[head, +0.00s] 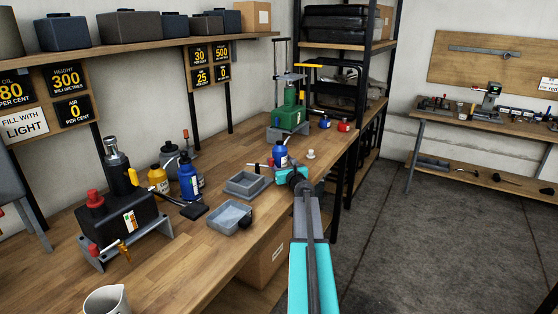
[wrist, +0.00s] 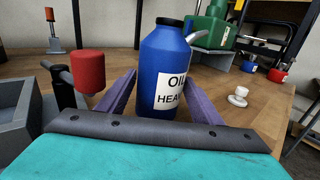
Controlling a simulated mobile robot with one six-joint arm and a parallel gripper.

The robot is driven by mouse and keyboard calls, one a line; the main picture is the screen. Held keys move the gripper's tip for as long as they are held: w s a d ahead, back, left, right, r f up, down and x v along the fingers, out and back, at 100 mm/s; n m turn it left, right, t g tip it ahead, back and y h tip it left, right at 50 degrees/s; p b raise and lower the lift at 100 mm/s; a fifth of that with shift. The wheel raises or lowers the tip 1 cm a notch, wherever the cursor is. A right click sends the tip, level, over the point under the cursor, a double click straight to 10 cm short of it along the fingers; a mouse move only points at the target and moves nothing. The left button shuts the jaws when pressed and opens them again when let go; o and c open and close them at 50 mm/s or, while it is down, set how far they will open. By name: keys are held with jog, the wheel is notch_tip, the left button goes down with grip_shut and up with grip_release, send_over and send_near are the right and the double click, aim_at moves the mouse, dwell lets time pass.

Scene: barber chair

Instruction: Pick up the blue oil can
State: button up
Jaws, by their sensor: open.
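The blue oil can (wrist: 168,62) stands upright on the wooden bench in the wrist view, with a dark cap, a grey spout to the right and a white label reading "OIL" and part of "HEA...". In the head view the can (head: 280,156) shows just beyond the end of my arm. My gripper (wrist: 160,72) is open, with its two purple fingers on either side of the can's body. I cannot tell whether a finger touches it. In the head view my fingers are hardly visible.
A red-capped part (wrist: 88,72) is close left of my left finger. A small white piece (wrist: 238,96) and a smaller blue can (wrist: 249,63) stand to the right. Grey trays (head: 247,184) lie nearby, and another blue bottle (head: 188,182) stands farther left. The green jack (head: 290,113) is behind.

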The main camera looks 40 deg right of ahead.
jog(key=shift+c, duration=0.5)
jog(key=c, duration=1.2)
jog(key=shift+r, duration=0.1)
